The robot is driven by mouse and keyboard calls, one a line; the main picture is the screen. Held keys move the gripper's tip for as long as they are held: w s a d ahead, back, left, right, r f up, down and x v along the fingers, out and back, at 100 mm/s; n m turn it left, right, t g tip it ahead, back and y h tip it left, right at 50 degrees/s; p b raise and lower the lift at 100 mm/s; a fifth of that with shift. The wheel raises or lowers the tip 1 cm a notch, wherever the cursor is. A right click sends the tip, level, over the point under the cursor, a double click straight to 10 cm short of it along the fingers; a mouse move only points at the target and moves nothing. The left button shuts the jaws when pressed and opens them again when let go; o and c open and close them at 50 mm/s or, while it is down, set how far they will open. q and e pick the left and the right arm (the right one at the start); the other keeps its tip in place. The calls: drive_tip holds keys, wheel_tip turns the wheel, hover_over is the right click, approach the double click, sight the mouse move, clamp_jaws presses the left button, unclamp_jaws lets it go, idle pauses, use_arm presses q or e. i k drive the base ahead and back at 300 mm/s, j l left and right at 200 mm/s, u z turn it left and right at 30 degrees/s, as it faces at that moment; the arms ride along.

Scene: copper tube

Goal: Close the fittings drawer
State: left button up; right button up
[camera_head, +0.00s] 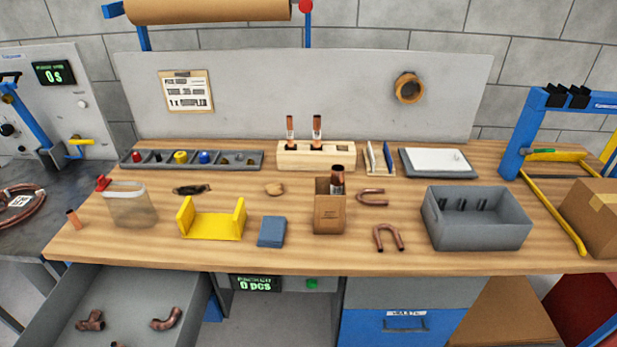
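The fittings drawer (168,287) is a grey open drawer under the left part of the workbench, pulled out towards me. Its front is below the picture's edge and hidden. A copper fitting (90,320) and a copper elbow (166,319) lie inside, and another piece shows partly at the bottom edge. Neither of my grippers shows in the head view.
The wooden workbench (290,257) holds a yellow cradle (212,224), a cardboard box (329,216), copper U-bends (388,237) and a grey bin (476,231). A closed blue drawer (375,328) is right of centre below. A steel side table (50,232) stands at left.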

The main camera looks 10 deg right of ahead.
sight(129, 299)
drive_tip(key=k+l+u, duration=0.1)
drive_tip(key=u, duration=1.35)
drive_tip(key=j+z, duration=0.2)
drive_tip(key=l, duration=0.1)
